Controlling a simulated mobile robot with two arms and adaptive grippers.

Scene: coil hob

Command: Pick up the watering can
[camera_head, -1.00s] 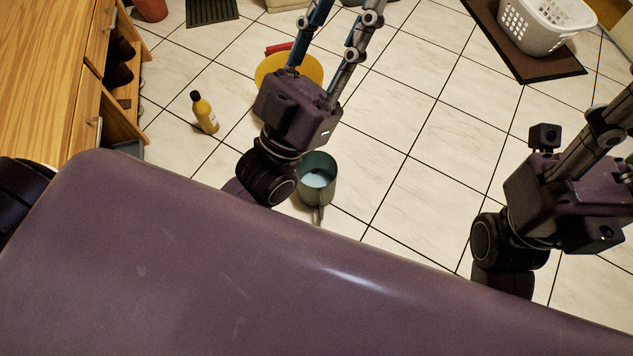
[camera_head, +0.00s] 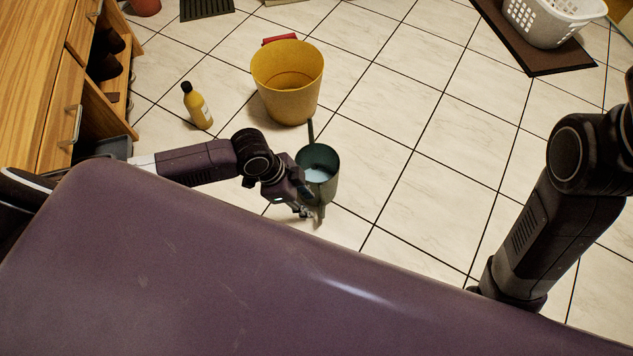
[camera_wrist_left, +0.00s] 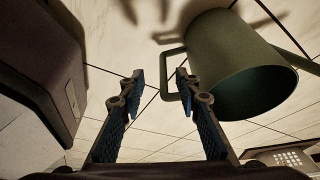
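The dark green watering can (camera_head: 329,190) stands on the tiled floor in the head view, with a thin spout on its far side and pale blue inside. My left gripper (camera_head: 304,212) is at its near left side, by the handle. In the left wrist view the can (camera_wrist_left: 225,50) is at upper right, with its squared handle (camera_wrist_left: 164,72) toward the fingers. My left gripper (camera_wrist_left: 158,78) is open there. The handle's outer bar appears between the fingertips, the right finger overlapping the loop; contact is unclear. My right gripper is out of view.
A yellow bucket (camera_head: 289,98) stands behind the can, with a red object (camera_head: 279,40) beyond it. A yellow bottle (camera_head: 198,108) stands left. Wooden drawers (camera_head: 50,70) line the left edge. A white basket (camera_head: 545,25) sits on a brown mat (camera_head: 530,62). Floor right of the can is clear.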

